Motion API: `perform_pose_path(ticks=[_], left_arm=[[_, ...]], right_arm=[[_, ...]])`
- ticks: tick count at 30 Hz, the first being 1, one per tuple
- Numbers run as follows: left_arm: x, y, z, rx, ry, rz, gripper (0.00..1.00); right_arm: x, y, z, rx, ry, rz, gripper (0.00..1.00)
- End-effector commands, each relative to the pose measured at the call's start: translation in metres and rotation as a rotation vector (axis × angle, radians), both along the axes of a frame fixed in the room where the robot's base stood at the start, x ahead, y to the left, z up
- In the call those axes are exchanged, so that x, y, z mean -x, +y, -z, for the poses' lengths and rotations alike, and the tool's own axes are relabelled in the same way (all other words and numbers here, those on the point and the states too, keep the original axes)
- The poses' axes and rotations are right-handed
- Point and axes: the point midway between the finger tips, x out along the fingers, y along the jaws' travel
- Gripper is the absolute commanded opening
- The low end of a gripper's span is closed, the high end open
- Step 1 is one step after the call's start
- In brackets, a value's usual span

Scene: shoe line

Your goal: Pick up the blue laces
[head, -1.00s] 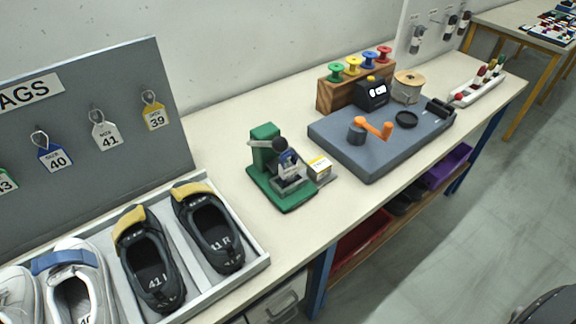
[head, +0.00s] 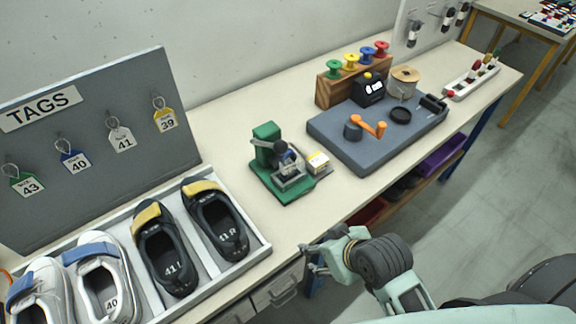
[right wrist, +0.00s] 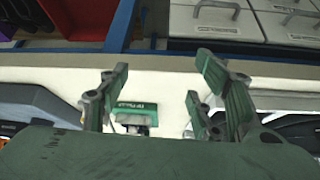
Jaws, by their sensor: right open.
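I cannot make out any laces that are clearly blue. Small dark and grey bundles (head: 414,34) hang on a pale board at the back right of the head view; they may be laces, but their colours are hard to tell. My right gripper (head: 310,258) is in front of the bench edge, far from those bundles. In the right wrist view its two fingers (right wrist: 160,100) are spread with nothing between them. My left gripper is not in view.
The bench holds a shoe tray (head: 258,250), a green press (head: 268,150), a grey mat (head: 340,145) with an orange crank (head: 368,124), a spool rack (head: 328,92) and a white rack (head: 470,82). Drawers (right wrist: 215,18) sit under the bench. The floor (head: 490,190) at right looks clear.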

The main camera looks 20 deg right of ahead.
Motion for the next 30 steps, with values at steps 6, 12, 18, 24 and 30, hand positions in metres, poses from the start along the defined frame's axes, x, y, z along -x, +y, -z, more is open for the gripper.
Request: perform_pose_path(ticks=[6, 12, 18, 24, 30], left_arm=[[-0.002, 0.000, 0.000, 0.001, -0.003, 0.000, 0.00], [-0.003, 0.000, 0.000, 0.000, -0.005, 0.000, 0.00], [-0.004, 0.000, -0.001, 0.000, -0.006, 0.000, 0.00], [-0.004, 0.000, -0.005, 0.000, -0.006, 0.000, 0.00], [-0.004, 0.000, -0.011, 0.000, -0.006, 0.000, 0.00]], right_arm=[[-0.071, 0.008, -0.015, -0.066, -0.217, -0.032, 0.59], [-0.140, 0.005, -0.042, -0.122, -0.454, -0.023, 0.59], [-0.179, -0.003, -0.063, -0.144, -0.602, 0.004, 0.59], [-0.200, 0.000, -0.060, -0.147, -0.618, 0.009, 0.59], [-0.214, 0.005, -0.058, -0.147, -0.616, 0.008, 0.59]])
